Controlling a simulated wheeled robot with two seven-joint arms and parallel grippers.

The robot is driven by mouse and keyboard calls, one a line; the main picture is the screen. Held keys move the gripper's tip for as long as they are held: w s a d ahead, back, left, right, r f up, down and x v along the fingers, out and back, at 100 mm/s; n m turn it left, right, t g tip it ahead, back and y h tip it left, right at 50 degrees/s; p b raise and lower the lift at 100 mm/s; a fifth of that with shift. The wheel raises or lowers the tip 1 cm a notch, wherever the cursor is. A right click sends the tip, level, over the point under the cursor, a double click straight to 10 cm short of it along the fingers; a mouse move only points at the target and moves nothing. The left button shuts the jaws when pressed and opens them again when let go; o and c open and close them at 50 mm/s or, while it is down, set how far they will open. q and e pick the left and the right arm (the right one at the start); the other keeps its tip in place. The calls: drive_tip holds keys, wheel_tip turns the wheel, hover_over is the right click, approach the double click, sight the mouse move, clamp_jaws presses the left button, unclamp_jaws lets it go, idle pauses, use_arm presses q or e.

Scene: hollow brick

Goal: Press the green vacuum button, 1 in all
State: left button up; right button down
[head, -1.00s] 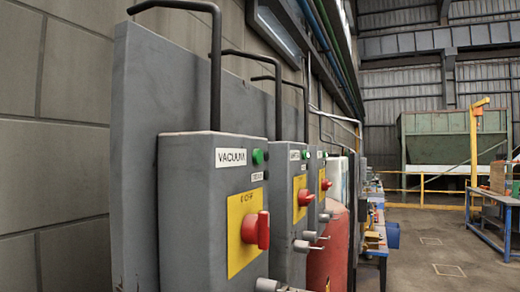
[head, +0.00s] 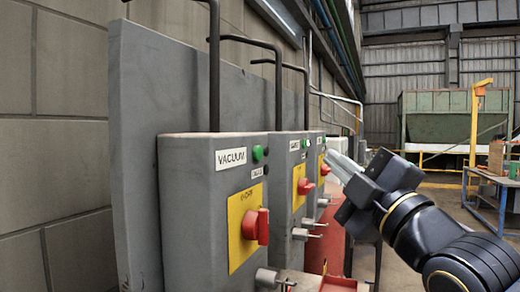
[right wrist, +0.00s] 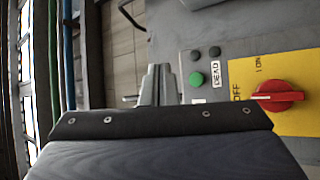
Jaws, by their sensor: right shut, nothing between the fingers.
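The green vacuum button (head: 258,153) is a small round button to the right of the VACUUM label (head: 231,158), on the nearest grey box (head: 190,200). My right gripper (head: 333,158) comes in from the right, its fingers together with nothing between them. In the picture it is to the right of the button and apart from it. In the right wrist view, the closed fingers (right wrist: 158,72) point toward a grey panel, left of a green button (right wrist: 196,79). I cannot tell for sure which box that panel belongs to. My left gripper is not in view.
A red rotary switch (head: 256,227) on a yellow plate (head: 238,245) projects below the button. More grey boxes with similar switches (head: 305,185) stand farther along the wall. Black conduits (head: 214,70) rise from the boxes. Open floor and a blue bench (head: 490,205) are at the right.

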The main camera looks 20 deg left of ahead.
sight(258, 154)
drive_tip(key=shift+s+a+r, duration=0.15)
drive_tip(key=shift+r, duration=0.1)
drive_tip(key=a+p, duration=0.2)
drive_tip(key=a, duration=0.6)
drive_tip(key=shift+w+a, duration=0.2)
drive_tip(key=shift+a, duration=0.2)
drive_tip(key=shift+a, duration=0.15)
idle(1.8)
drive_tip(key=shift+a, duration=0.3)
